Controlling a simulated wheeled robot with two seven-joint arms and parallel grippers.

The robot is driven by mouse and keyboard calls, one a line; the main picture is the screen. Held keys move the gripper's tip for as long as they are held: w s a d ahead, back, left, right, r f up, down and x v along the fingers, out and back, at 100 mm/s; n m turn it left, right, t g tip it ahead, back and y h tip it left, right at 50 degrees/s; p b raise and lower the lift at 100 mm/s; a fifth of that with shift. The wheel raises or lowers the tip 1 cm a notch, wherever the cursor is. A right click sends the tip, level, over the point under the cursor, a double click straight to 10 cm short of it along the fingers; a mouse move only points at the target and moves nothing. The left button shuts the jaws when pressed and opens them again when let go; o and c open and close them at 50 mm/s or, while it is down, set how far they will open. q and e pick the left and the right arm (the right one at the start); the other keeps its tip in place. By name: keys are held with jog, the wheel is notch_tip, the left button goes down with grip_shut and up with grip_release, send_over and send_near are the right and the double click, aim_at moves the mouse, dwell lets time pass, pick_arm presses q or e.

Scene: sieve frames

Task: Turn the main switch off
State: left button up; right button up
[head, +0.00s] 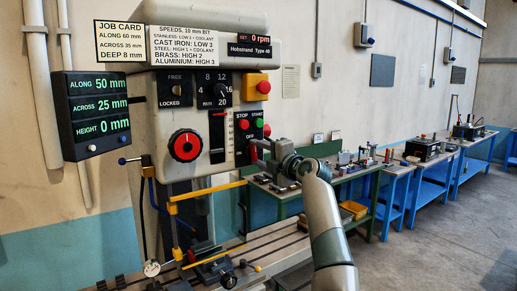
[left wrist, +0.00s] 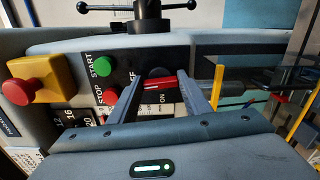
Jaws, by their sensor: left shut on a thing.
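The drill press panel carries the main switch, low on its right side. In the head view my left gripper (head: 262,151) reaches it from the right and covers most of it. In the left wrist view the switch's red handle (left wrist: 160,84) sits between the two fingers of my left gripper (left wrist: 162,90), which is shut on it. An OFF label (left wrist: 133,76) shows beside the left finger, partly hidden. An ON label (left wrist: 164,125) shows below the handle. The fingers hide parts of the switch, so I cannot tell exactly which label the handle points to. My right gripper is not in view.
Close by are the green START button (left wrist: 102,66), the red STOP button (left wrist: 90,117) and a red mushroom button on a yellow box (head: 256,86). A yellow bar (head: 205,190) and the drill table (head: 275,240) lie below. Benches stand at the right.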

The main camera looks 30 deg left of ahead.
pick_arm(q)
jog(key=shift+r+m+p, duration=0.1)
jog(key=shift+m+p, duration=0.2)
jog(key=shift+m, duration=0.2)
jog(key=o, duration=1)
jog(key=shift+w, duration=0.1)
jog(key=shift+o, duration=0.2)
jog(key=shift+d, duration=0.1)
jog(key=b+v, duration=0.8)
jog(key=v, duration=0.9)
jog(key=shift+d, duration=0.2)
